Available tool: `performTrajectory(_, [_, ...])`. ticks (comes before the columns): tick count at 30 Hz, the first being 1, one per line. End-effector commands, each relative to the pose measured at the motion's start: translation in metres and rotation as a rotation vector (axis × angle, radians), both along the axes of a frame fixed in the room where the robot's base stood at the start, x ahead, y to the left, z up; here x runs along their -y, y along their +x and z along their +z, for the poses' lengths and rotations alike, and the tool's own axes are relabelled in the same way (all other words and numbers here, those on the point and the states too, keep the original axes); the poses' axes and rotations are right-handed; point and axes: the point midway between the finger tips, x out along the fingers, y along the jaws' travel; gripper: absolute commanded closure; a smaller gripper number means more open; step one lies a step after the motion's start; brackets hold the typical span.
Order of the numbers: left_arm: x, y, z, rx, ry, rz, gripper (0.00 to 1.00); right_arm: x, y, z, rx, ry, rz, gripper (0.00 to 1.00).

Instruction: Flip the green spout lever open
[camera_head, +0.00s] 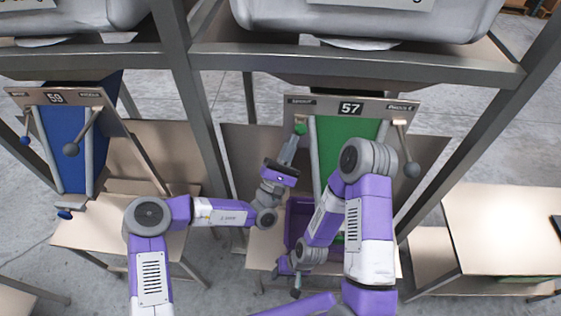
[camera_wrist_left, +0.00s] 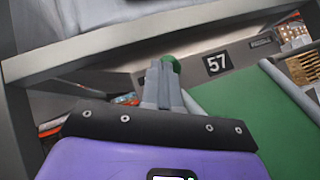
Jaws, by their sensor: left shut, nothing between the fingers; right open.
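The green spout lever's knob (camera_head: 300,128) is at the upper left of the panel marked 57, beside the green chute (camera_head: 345,140). In the left wrist view the green knob (camera_wrist_left: 172,61) shows just beyond the fingertips, partly hidden by them. My left gripper (camera_head: 295,143) is shut and empty, its tips pointing up at the knob. It is touching or very close; I cannot tell which. The lever's shaft is mostly hidden. My right gripper (camera_head: 296,290) is open, low by the purple crate (camera_head: 292,215), well away from the lever.
A second lever with a grey ball knob (camera_head: 411,170) hangs at the right of panel 57. Station 59 with a blue chute (camera_head: 64,148) stands at the left. Metal frame posts (camera_head: 196,100) flank the station. A low table (camera_head: 505,225) stands at the right.

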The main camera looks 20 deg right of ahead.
Motion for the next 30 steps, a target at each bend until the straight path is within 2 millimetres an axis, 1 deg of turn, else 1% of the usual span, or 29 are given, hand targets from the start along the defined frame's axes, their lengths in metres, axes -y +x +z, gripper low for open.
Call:
performTrajectory(5, [-0.015, -0.007, -0.030, -0.008, 0.006, -0.010, 1.00, 0.000, 0.000, -0.007, 0.000, 0.000, 0.000, 0.53])
performTrajectory(6, [-0.020, -0.012, -0.033, -0.009, 0.006, -0.014, 1.00, 0.000, 0.000, -0.007, 0.000, 0.000, 0.000, 0.53])
performTrajectory(12, [-0.046, -0.044, -0.038, -0.011, 0.007, -0.015, 1.00, 0.000, 0.000, -0.012, 0.000, 0.000, 0.000, 0.53])
performTrajectory(18, [-0.068, -0.070, -0.044, -0.009, 0.007, -0.013, 1.00, 0.000, 0.000, -0.015, 0.000, 0.000, 0.000, 0.53])
performTrajectory(24, [-0.078, -0.082, -0.045, -0.009, 0.007, -0.014, 1.00, 0.000, 0.000, -0.016, 0.000, 0.000, 0.000, 0.53])
performTrajectory(30, [-0.079, -0.083, -0.046, -0.008, 0.007, -0.013, 1.00, 0.000, 0.000, -0.016, 0.000, 0.000, 0.000, 0.53])
